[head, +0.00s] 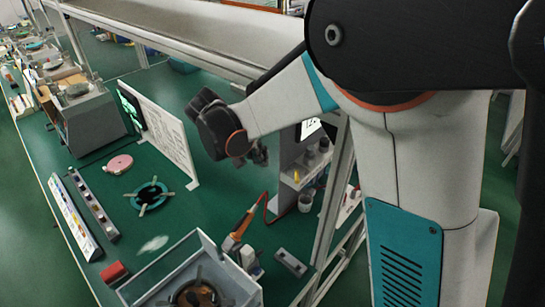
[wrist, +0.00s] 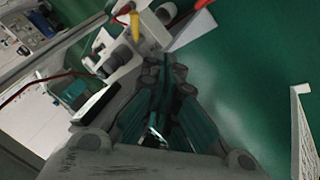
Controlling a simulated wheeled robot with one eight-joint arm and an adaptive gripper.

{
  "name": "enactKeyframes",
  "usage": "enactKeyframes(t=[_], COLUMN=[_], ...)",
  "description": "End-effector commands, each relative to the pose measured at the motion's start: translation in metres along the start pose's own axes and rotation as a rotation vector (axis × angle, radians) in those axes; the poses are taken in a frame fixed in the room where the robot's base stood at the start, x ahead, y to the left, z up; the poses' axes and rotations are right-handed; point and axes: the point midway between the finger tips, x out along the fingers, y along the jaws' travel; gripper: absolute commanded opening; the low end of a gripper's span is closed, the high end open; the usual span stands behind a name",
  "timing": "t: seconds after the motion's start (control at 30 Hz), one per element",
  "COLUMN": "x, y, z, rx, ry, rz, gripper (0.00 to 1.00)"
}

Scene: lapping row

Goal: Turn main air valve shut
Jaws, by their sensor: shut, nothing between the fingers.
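My gripper (head: 258,154) is shut and empty. In the head view it hangs above the green bench, just left of a grey stand (head: 292,160). In the wrist view its fingers (wrist: 168,75) are together and point toward small fittings on a white shelf. I cannot make out the main air valve for certain. A small yellow part (wrist: 135,26) stands on the shelf beyond the fingertips, apart from them; it also shows in the head view (head: 297,175). Dark round parts (wrist: 119,60) sit close to it. Whether any of these is the valve, I cannot tell.
A white perforated panel (head: 160,125) stands left of my gripper. An orange-handled tool (head: 240,228) with a red hose stands below, near a clear-walled box (head: 200,255). A metal frame post (head: 335,190) rises at the right. Green bench (head: 205,200) is bare under my gripper.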

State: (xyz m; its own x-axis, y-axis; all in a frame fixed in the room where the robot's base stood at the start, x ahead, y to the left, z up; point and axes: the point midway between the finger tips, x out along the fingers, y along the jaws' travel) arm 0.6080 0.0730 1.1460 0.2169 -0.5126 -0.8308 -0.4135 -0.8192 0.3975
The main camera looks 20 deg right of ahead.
Motion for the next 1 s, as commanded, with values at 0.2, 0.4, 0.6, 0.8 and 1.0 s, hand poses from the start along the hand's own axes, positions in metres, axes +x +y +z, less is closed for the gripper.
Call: enactKeyframes(t=[0.2,0.4,0.6,0.8,1.0], x=[0.042,0.081,0.103,0.112,0.113], y=[0.000,0.000,0.018,0.031,0.033], z=[0.001,0.000,0.002,0.003,0.003], rx=[0.001,0.001,0.001,-0.001,-0.001], ry=[-0.001,-0.001,-0.001,0.000,0.000], rz=[0.000,0.000,0.000,-0.001,-0.001], gripper=[0.00,0.00,0.00,0.00,0.00])
